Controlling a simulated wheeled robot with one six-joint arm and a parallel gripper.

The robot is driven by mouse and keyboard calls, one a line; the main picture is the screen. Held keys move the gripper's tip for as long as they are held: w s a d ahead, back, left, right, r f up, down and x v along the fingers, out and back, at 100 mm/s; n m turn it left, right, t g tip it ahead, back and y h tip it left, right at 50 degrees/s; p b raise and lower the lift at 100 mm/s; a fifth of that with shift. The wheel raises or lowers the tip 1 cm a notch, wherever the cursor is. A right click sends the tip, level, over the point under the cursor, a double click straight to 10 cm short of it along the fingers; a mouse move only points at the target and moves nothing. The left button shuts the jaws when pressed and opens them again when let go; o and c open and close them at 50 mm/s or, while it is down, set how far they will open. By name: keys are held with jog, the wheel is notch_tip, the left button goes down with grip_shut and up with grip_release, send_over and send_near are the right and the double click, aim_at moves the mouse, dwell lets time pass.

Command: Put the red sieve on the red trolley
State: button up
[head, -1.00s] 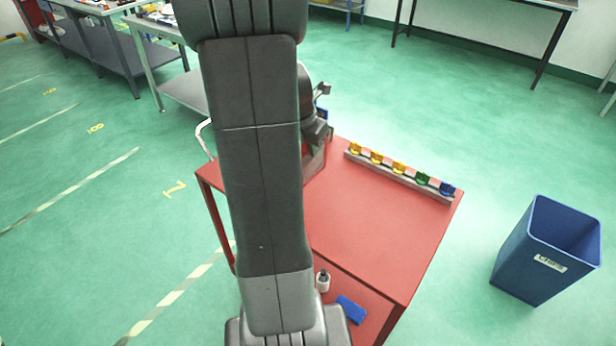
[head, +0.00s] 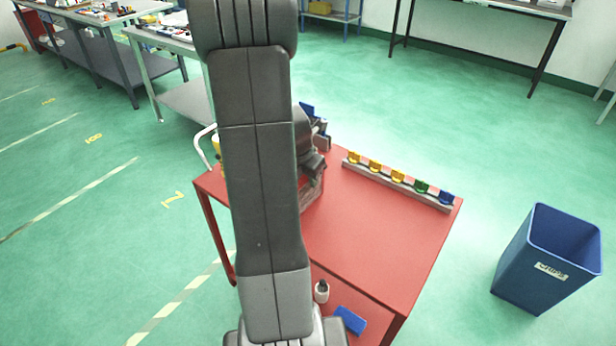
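The red trolley (head: 385,245) stands in front of me, with a flat red top and a lower shelf. I cannot make out a red sieve; my arm covers the left part of the trolley top. A dark part of my wrist (head: 313,163) shows just right of the arm, above the trolley's far left part. My gripper's fingers are hidden or cannot be told apart, so I cannot see whether it holds anything. A reddish box-like shape (head: 313,190) shows below the wrist, partly hidden.
A rack (head: 400,182) with several yellow, green and blue pieces lies along the trolley's far right edge. A small bottle (head: 321,292) and a blue block (head: 349,320) are on the lower shelf. A blue bin (head: 545,262) stands right. Workbenches (head: 100,50) stand back left.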

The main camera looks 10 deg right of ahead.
jog(key=shift+o, duration=0.6)
jog(key=shift+r, duration=0.1)
jog(key=shift+r, duration=0.2)
jog(key=p+v, duration=0.1)
jog(key=v, duration=1)
jog(key=shift+s+a+r, duration=0.1)
jog(key=shift+a+r, duration=0.05)
jog(key=shift+r, duration=0.2)
